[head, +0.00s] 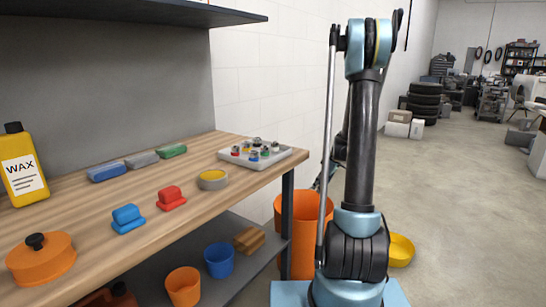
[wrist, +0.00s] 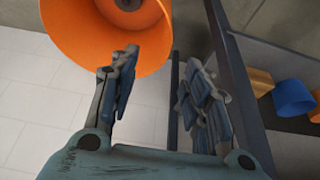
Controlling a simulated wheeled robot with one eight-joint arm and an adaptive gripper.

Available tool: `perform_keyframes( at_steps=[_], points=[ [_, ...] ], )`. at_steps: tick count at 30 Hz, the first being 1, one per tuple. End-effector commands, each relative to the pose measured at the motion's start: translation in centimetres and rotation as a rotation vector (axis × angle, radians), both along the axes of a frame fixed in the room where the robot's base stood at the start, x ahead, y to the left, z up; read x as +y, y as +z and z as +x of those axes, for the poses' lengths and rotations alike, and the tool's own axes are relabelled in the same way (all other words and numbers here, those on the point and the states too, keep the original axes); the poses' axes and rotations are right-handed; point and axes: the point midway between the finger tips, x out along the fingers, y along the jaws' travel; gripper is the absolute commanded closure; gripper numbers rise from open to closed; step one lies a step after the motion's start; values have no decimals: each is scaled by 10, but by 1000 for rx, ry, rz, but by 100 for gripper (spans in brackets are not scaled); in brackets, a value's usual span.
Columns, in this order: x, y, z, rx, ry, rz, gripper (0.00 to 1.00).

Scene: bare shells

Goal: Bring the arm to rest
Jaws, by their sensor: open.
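My arm stands upright at the right of the bench in the head view, its upper link raised and the forearm mostly hidden behind it. In the wrist view my gripper (wrist: 160,68) is open, its two blue-padded fingers apart with nothing between them. The bin also shows behind my arm in the head view (head: 283,228).
The wooden bench (head: 215,215) carries a wax bottle (head: 22,170), an orange pot (head: 42,260), brushes, blocks and a grey tray (head: 232,156). A lower shelf (head: 225,283) holds an orange cup (head: 183,288) and blue cup (head: 219,261). A yellow bowl (head: 401,250) sits right; floor beyond is open.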

Motion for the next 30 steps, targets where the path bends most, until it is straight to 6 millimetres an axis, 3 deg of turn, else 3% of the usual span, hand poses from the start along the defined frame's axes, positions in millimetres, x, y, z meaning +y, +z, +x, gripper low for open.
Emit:
perform_keyframes(
  at_steps=[8,17,30],
  points=[
    [-5,20,-20,20,-57,-5,56],
    [5,49,-53,49,-130,-15,56],
    [28,99,-144,110,-314,-40,56]
  ],
)
